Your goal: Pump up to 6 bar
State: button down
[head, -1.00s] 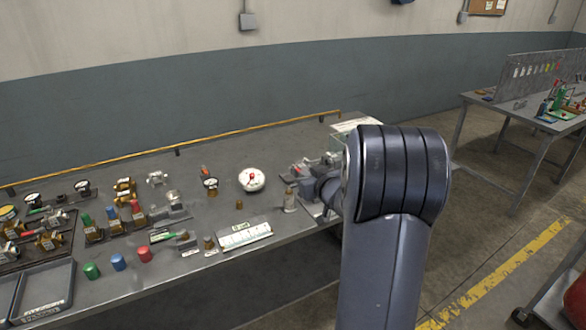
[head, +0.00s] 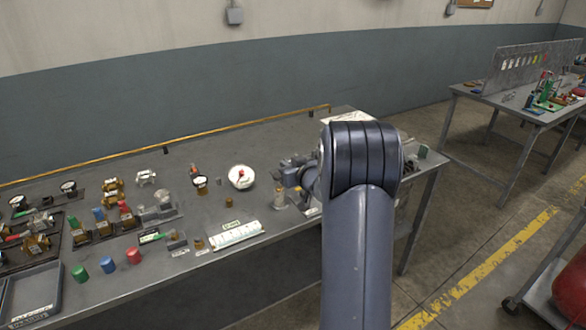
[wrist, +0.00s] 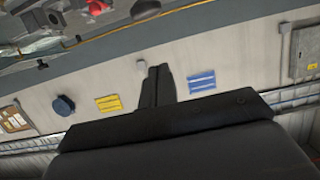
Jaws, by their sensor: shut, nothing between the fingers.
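My gripper (wrist: 159,72) shows in the wrist view with its two dark fingers together and nothing between them. It points toward the wall and is clear of anything on the bench. In the head view my arm hides it. A white round dial with a red centre (head: 241,177) sits on the grey workbench (head: 215,152). A small dark-rimmed gauge (head: 200,182) stands left of it. A grey metal device (head: 291,174) stands on the bench beside my arm, partly hidden. I cannot tell a pump for certain, and no pressure reading is legible.
Brass valves and fittings (head: 112,190) crowd the bench's left side. Another table (head: 520,112) stands at right, with open floor between.

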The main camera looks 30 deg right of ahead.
jog(key=x, duration=0.4)
jog(key=shift+w+f+p, duration=0.15)
jog(key=shift+f+p, duration=0.05)
jog(key=shift+p, duration=0.15)
notch_tip(320, 180, down, 4)
jog(key=shift+r, duration=0.2)
jog(key=shift+f, duration=0.1)
notch_tip(320, 180, down, 3)
jog(key=b, duration=0.2)
jog(key=shift+f+b, duration=0.25)
jog(key=shift+b, duration=0.15)
